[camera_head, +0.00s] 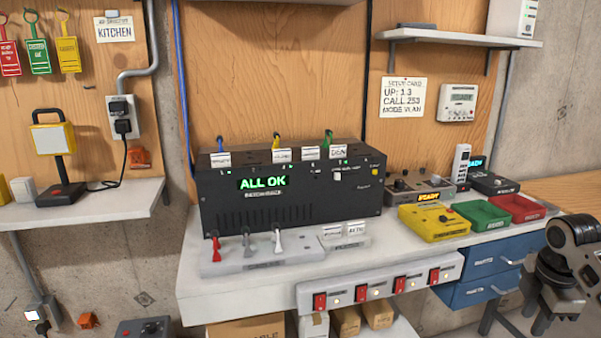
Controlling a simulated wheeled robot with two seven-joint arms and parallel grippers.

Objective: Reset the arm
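My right gripper (552,318) shows at the lower right edge, in front of the blue drawers, with its dark wrist and grey arm link beside it. It points downward and its fingertips are partly cut off by the frame, so I cannot tell whether it is open or shut. I see nothing held in it. My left arm and gripper are not in view. A black panel box (290,190) on the bench shows a green "ALL OK" display (263,183).
The white bench (215,295) carries a lever block (262,257), a yellow tray (432,226), a green tray (483,216) and a red tray (517,207). A red switch strip (380,287) lines its front edge. Blue drawers (487,262) stand near my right gripper. Shelves hang at left and upper right.

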